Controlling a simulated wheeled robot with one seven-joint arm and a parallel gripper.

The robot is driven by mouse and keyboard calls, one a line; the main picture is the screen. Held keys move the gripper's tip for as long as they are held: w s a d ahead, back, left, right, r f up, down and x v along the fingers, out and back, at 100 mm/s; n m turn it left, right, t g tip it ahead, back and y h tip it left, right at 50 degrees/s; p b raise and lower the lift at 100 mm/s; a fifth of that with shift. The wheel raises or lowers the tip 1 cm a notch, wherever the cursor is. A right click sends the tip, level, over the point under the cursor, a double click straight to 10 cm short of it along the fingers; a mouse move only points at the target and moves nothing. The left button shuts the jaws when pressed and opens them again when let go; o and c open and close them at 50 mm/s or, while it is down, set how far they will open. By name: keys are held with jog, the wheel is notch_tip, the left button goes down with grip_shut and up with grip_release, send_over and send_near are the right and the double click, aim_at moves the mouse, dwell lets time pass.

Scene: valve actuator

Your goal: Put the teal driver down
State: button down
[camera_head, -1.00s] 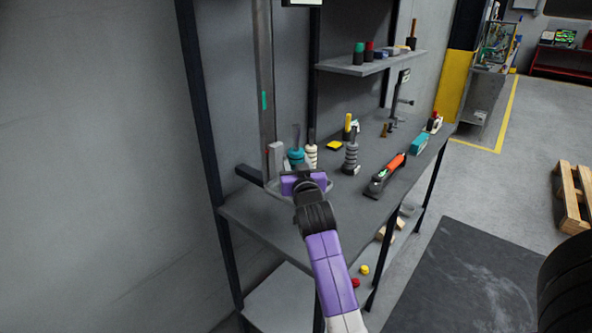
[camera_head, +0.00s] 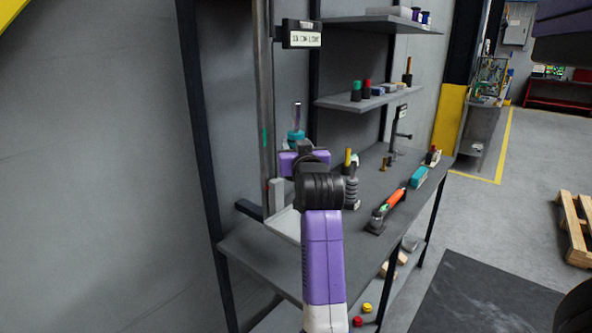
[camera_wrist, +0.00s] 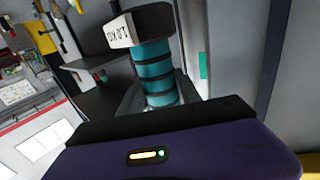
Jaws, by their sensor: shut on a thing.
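The teal driver (camera_head: 296,136) is in my gripper (camera_head: 300,157), raised above the back left of the workbench. In the head view its teal upper part and thin grey shaft point up above the jaws; its lower part is hidden behind my gripper. In the wrist view the teal driver (camera_wrist: 157,75) shows a ribbed teal body with dark bands just beyond my gripper (camera_wrist: 160,108). A black block with a white label (camera_wrist: 118,32) appears above it; I cannot tell whether it is attached.
The workbench (camera_head: 268,261) has bare surface at its front left. A grey ribbed tool (camera_head: 351,192), an orange-and-black tool (camera_head: 388,209) and a teal block (camera_head: 419,177) stand or lie farther right. A post with a display (camera_head: 301,34) rises behind my gripper.

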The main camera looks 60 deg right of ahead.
aim_at(297, 127)
jog(key=shift+r, duration=2.55)
